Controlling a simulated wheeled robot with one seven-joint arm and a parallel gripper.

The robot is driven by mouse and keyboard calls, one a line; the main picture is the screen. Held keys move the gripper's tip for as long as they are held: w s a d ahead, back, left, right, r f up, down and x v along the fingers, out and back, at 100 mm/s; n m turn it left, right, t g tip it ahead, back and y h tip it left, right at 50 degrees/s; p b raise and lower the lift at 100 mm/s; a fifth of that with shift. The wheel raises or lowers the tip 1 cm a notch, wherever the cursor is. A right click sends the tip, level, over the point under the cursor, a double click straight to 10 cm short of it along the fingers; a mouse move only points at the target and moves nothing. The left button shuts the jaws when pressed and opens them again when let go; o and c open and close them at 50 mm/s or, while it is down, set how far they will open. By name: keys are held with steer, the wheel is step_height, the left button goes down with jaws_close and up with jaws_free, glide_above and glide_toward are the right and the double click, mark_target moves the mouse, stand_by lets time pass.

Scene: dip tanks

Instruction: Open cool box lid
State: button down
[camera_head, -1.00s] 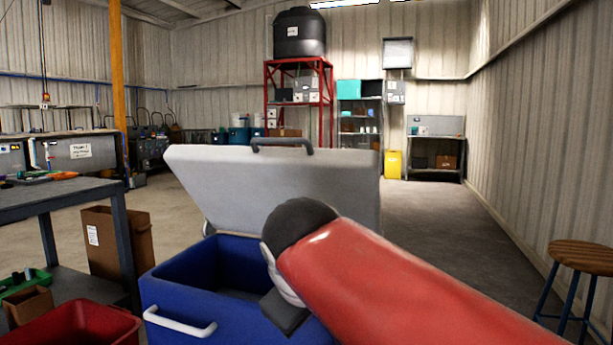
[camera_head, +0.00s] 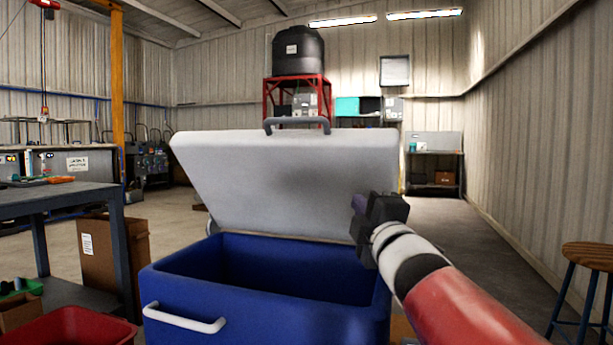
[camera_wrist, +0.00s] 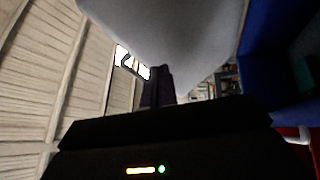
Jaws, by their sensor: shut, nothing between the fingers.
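The cool box (camera_head: 262,318) is blue with a white handle (camera_head: 185,319) on its front. The box's inside shows open and dark. My gripper (camera_head: 358,215) is at the right of the lid's inner face, above the box's right rim. Its fingers are shut and appear empty. In the wrist view the dark fingers (camera_wrist: 158,88) are in front of the lid (camera_wrist: 170,35); I cannot tell whether they touch it.
A grey workbench (camera_head: 60,200) stands at the left, with a cardboard box (camera_head: 112,255) beside it and a red bin (camera_head: 75,328) in front. A wooden stool (camera_head: 590,258) stands at the right. The floor between lid and right wall is clear.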

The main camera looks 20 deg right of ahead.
steer(key=w+r+n+t+y+b, duration=0.1)
steer(key=n+y+b, duration=0.1)
steer(key=n+y, duration=0.4)
steer(key=n+y+p, duration=0.2)
steer(key=n+p, duration=0.1)
steer(key=n, duration=0.2)
glide_toward(314, 144)
steer(key=a+x, duration=0.1)
steer(key=x, duration=0.4)
steer(key=shift+w+d+r+p, duration=0.1)
steer(key=shift+w+d+p, duration=0.2)
steer(key=shift+w+d, duration=0.1)
